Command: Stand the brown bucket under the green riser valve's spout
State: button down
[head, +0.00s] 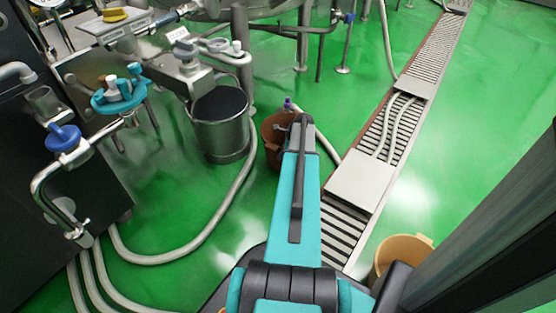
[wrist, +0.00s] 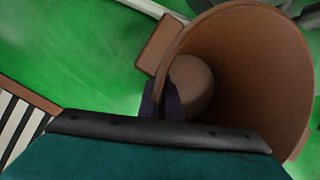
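The brown bucket (head: 272,143) stands on the green floor, partly hidden behind the end of my arm in the head view. In the wrist view the bucket (wrist: 245,70) fills the right side, its inside empty and a tab (wrist: 160,44) on its rim. My gripper (wrist: 161,100) is at the near rim, with dark finger parts beside and inside the wall. Whether the fingers press on the wall cannot be told. In the head view a valve with a teal handwheel (head: 120,94) stands at upper left. No plainly green valve or its spout can be made out.
A blue-handled valve (head: 63,138) with a bent spout is on the left. A steel pot (head: 220,135) stands left of the brown bucket. Hoses (head: 215,225) cross the floor. A drain grate (head: 350,215) runs on the right, with a tan bucket (head: 403,250) beside it.

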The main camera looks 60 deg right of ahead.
aim_at(274, 163)
jog(key=shift+w+d, duration=0.15)
jog(key=shift+w, duration=0.25)
jog(key=shift+w, duration=0.1)
jog(key=shift+w+d, duration=0.1)
jog(key=shift+w, duration=0.15)
jog(key=shift+b+x, duration=1.05)
jog(key=shift+x, duration=0.1)
jog(key=shift+s+d+f+b, duration=0.15)
jog(key=shift+f+b, duration=0.3)
jog(key=shift+f, duration=0.3)
jog(key=c, duration=1.9)
grip_release()
jog(key=shift+f, duration=0.15)
jog(key=shift+c, duration=0.2)
